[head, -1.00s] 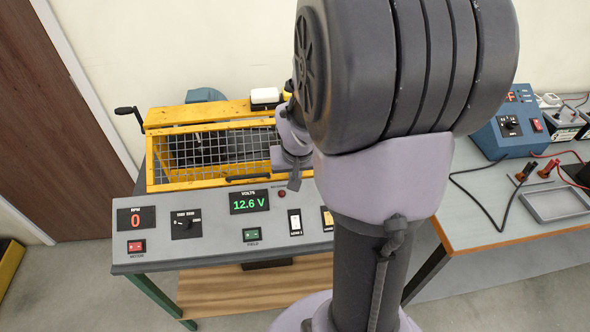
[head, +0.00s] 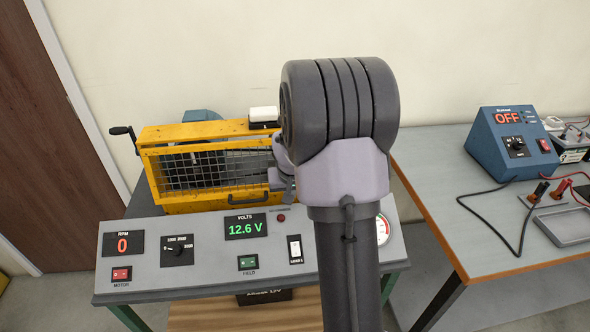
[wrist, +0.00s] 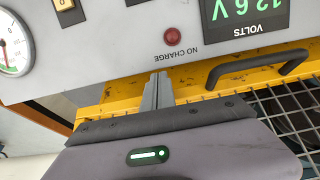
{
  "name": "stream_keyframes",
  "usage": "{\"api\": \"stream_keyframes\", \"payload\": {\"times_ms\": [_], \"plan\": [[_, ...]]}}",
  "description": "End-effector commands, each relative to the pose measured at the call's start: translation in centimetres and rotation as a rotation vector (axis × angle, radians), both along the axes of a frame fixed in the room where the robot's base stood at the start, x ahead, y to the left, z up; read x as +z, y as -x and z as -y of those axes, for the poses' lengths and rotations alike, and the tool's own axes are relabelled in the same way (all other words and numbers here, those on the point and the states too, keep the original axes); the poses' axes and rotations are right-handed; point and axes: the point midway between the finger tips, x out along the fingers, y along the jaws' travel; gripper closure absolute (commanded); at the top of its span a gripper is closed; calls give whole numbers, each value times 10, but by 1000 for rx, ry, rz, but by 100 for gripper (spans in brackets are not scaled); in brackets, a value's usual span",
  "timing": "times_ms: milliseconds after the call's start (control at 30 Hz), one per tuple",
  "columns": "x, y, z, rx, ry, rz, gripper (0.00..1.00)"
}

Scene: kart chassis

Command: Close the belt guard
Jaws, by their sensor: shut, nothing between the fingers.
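The belt guard is a yellow frame with a wire-mesh front panel (head: 200,170), behind the sloped console in the head view. Its black bar handle (head: 247,199) sits along the panel's lower edge. In the wrist view the handle (wrist: 258,68) is at upper right, with mesh (wrist: 285,115) below it. My gripper (wrist: 158,78) is shut and empty, its tips over the yellow edge beside the console, left of the handle and apart from it. In the head view my arm hides the guard's right end and most of the gripper. I cannot tell whether the panel is fully seated.
The grey console (head: 190,240) with displays and switches stands just in front of the guard. A black crank (head: 122,131) sticks out at left. A second bench (head: 440,200) at right carries a blue power supply (head: 510,143) and cables. The wall behind is clear.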

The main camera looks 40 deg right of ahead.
Motion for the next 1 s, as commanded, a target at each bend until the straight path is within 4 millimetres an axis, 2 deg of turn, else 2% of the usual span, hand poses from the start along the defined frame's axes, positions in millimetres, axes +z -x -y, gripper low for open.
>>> {"api": "stream_keyframes", "payload": {"times_ms": [300, 1000], "plan": [[-6, -18, 12, 2, 2, 1, 100], [-4, -22, 15, 1, 1, 1, 100]]}}
